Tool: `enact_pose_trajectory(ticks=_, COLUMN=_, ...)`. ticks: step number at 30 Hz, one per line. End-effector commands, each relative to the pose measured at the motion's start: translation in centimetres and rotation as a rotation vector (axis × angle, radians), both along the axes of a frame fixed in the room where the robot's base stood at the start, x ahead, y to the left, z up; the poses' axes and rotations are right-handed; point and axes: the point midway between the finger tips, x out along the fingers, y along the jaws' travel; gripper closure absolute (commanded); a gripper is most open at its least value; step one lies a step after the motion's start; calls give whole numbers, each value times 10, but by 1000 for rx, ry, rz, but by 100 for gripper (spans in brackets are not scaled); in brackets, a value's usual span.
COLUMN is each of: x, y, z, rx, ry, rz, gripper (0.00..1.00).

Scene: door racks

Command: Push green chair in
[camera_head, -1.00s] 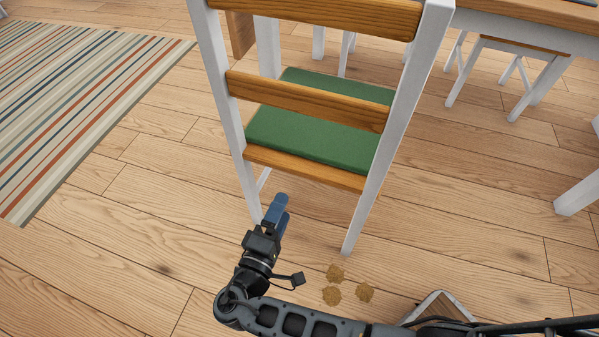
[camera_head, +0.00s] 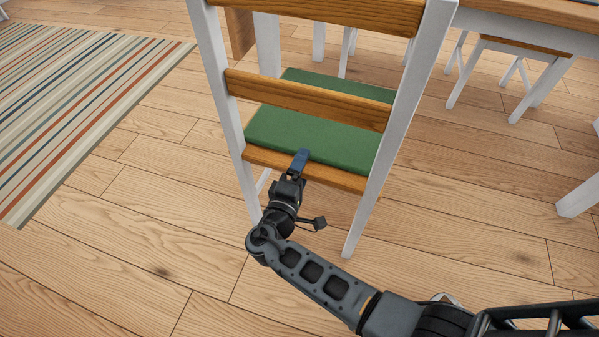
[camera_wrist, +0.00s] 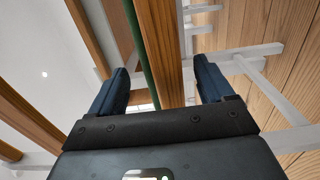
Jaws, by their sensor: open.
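The green chair stands with its back toward me; its white posts, wooden slats and green seat cushion (camera_head: 320,135) show in the head view. My gripper (camera_head: 301,160) is open at the rear edge of the seat, below the lower back slat (camera_head: 305,100). In the wrist view the gripper's two blue fingers (camera_wrist: 164,88) are spread apart, with the wooden seat rail (camera_wrist: 160,45) and the thin green cushion edge (camera_wrist: 138,45) showing between them. I cannot tell whether the fingers touch the chair.
A white-legged table (camera_head: 530,28) with a wooden top stands beyond and to the right, with a stool (camera_head: 515,65) beneath it. A striped rug (camera_head: 80,95) lies at the left. The wooden floor (camera_head: 130,240) is clear at the lower left.

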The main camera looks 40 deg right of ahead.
Motion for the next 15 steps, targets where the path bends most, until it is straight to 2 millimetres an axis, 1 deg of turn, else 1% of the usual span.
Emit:
enact_pose_trajectory(ticks=2, x=0, y=0, z=0, rx=0, ry=0, rz=0, gripper=20)
enact_pose_trajectory(ticks=15, x=0, y=0, z=0, rx=0, ry=0, rz=0, gripper=62)
